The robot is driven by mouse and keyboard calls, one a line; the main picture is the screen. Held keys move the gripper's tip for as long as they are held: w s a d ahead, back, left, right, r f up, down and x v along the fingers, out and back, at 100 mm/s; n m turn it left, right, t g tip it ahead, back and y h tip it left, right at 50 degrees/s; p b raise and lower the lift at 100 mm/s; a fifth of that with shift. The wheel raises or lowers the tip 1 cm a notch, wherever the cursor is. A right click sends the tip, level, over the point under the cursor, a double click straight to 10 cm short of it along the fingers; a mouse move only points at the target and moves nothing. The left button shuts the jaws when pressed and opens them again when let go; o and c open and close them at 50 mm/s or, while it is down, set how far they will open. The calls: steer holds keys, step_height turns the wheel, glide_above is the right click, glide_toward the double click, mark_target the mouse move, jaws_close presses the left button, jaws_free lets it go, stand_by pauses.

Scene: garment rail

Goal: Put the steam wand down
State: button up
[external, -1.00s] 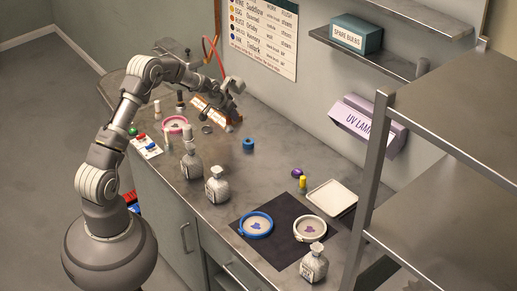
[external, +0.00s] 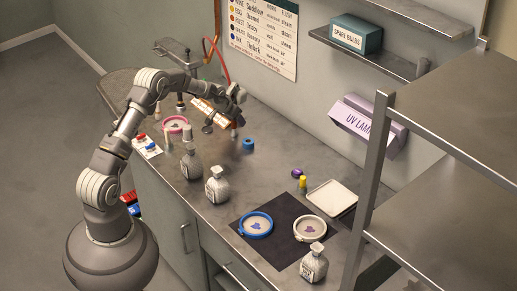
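My gripper (external: 236,100) is above the back left of the workbench. A red hose (external: 222,66) runs from the wall down to it. The steam wand cannot be made out clearly; a dark piece with an orange tip (external: 233,133) hangs below my gripper near the bench top and may be part of it. The fingers are too small and overlapped to show whether they are shut on it.
A dark mat (external: 273,246) holds a blue-rimmed dish (external: 256,225) and a white-rimmed dish (external: 309,230). The bench between ring and tray (external: 333,198) is mostly clear.

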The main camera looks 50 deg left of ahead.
steer(key=shift+s+r+p, duration=0.15)
steer(key=shift+r+p, duration=0.15)
steer(key=shift+r, duration=0.3)
steer(key=p+v, duration=0.2)
steer(key=v, duration=0.9)
steer(key=shift+p, duration=0.3)
steer(key=shift+s+d, duration=0.1)
steer(key=s+d+r+t, duration=0.1)
steer(key=d+r, duration=0.3)
steer(key=r, duration=0.6)
steer(key=d+r+m+t, duration=0.1)
steer(key=d+r+t, duration=0.15)
steer(key=r, duration=0.75)
steer(key=s+d+r+t, duration=0.1)
steer(key=d+r, duration=0.3)
steer(key=r, duration=0.6)
steer(key=s+d+r+t, duration=0.2)
steer(key=s+d+r, duration=0.2)
steer(key=s+r, duration=0.5)
steer(key=s+d+r+m+t+h, duration=0.1)
steer(key=s+d+r+t, duration=0.1)
steer(key=s+d+r, duration=0.3)
steer(key=s+r, duration=0.4)
steer(key=r, duration=0.7)
steer(key=shift+d+r, duration=0.3)
